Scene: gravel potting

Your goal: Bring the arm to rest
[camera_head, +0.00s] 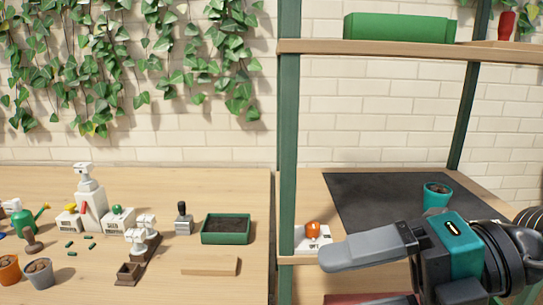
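My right gripper (330,257) comes in from the lower right, in front of the shelf frame and the right-hand table. Its grey finger points left, and its teal and black body is behind it. I see one finger clearly; a second one is not distinct, so its opening cannot be told. No held object shows at the fingertip. My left gripper is not in view.
A green shelf post (289,150) and wooden shelf (400,48) stand close by. A teal pot (437,194) is on a dark mat (375,190). An orange-knobbed white device (312,236) sits near the fingertip. A green soil tray (226,241) and several small items occupy the left table.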

